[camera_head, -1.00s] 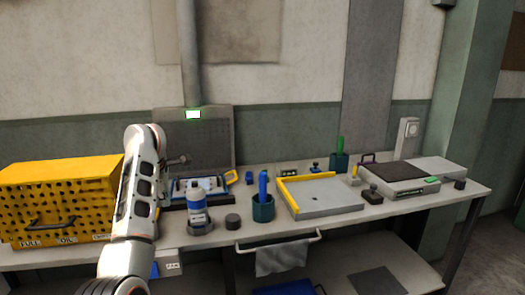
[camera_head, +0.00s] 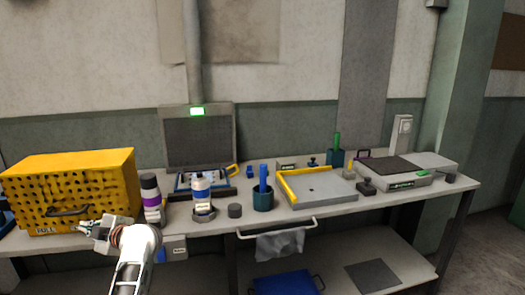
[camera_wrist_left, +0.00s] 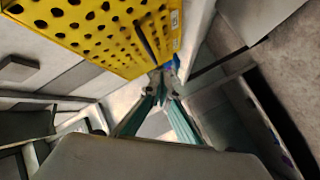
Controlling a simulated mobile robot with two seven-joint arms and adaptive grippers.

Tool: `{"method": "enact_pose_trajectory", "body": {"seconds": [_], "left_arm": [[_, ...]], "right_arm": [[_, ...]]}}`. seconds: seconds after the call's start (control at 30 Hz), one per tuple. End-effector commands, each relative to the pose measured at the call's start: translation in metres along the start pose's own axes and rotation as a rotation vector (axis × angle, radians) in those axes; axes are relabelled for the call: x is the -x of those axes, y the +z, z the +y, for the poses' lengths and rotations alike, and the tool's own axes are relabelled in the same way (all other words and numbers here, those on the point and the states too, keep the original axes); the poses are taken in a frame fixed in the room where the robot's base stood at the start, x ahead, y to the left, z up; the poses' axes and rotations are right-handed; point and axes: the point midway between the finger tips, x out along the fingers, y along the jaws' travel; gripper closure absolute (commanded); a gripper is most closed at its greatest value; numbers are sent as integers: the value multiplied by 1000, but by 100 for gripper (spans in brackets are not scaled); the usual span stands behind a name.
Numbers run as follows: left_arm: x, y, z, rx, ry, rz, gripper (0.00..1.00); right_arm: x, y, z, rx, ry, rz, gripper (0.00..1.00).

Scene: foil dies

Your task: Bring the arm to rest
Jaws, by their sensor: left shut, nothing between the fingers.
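My left arm (camera_head: 137,250) rises from the bottom of the head view and bends at the front edge of the workbench. My left gripper (camera_head: 88,228) points left, in front of the yellow perforated box (camera_head: 80,180). It is shut and empty. In the left wrist view the fingertips (camera_wrist_left: 161,78) come together just below the yellow box (camera_wrist_left: 95,30); I cannot tell the exact gap. My right gripper is not in view.
A cloth (camera_head: 280,244) hangs from the front rail. A blue tray (camera_head: 285,285) lies on the lower shelf.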

Motion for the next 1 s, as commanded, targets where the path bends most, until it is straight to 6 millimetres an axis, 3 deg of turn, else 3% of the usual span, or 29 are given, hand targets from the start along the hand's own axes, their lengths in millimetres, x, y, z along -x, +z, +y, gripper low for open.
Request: {"method": "enact_pose_trajectory", "body": {"seconds": [0.1, 0.2, 0.33, 0.47, 0.6, 0.73, 0.9, 1.0], "left_arm": [[16, -18, -6, -95, 258, 118, 100], [46, -15, -7, -187, 483, 148, 100], [100, 11, -21, -334, 762, 98, 100], [164, 54, -61, -511, 996, -38, 100], [230, 98, -133, -720, 1168, -245, 100], [279, 125, -215, -916, 1243, -450, 100], [325, 131, -326, -1161, 1245, -690, 100], [340, 124, -376, -1274, 1217, -785, 100]], "right_arm": [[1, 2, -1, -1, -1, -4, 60], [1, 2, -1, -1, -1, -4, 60], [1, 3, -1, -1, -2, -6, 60], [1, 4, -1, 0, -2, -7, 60], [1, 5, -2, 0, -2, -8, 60], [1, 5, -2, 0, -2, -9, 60], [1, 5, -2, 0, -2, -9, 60], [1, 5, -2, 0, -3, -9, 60]]}}
